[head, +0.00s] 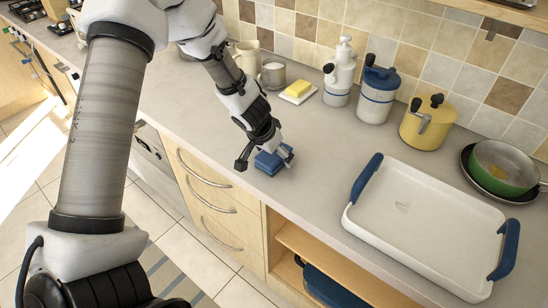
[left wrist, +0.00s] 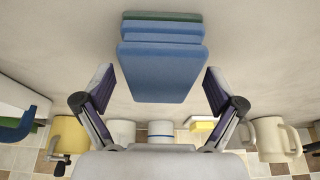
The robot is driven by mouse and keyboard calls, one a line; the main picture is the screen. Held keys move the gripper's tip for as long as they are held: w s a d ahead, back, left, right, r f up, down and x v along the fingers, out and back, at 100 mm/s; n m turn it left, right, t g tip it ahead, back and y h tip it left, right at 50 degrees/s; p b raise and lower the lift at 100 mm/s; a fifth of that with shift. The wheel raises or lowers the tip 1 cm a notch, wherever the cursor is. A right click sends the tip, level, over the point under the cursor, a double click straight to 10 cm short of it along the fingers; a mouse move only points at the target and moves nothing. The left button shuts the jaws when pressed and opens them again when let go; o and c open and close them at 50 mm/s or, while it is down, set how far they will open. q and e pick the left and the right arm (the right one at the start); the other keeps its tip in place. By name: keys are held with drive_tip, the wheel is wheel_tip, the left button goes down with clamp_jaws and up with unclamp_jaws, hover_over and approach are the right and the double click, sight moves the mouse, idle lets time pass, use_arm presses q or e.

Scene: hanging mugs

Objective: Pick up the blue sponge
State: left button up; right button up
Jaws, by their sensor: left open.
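A small stack of blue sponges (head: 270,164) sits on the counter near its front edge. In the left wrist view the near blue sponge (left wrist: 160,70) is largest, with another blue layer and a green layer (left wrist: 163,16) beyond it. My left gripper (head: 264,158) is over the stack with its fingers spread. In the left wrist view my left gripper (left wrist: 158,78) has one finger on each side of the near sponge, with gaps between. My right gripper does not show.
A white tray (head: 420,215) with blue handles lies to the right. Behind are a butter dish (head: 298,97), a white dispenser (head: 340,75), a blue-lidded jar (head: 377,100), a yellow canister (head: 428,122), cream mugs (head: 248,58) and a green pan (head: 503,170). Bare counter (head: 320,150) surrounds the stack.

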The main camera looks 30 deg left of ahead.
use_arm(q)
drive_tip(key=shift+f+b, duration=0.3)
drive_tip(key=shift+b, duration=0.1)
drive_tip(key=shift+c, duration=0.4)
drive_tip(key=c, duration=1)
drive_tip(key=shift+r, duration=0.15)
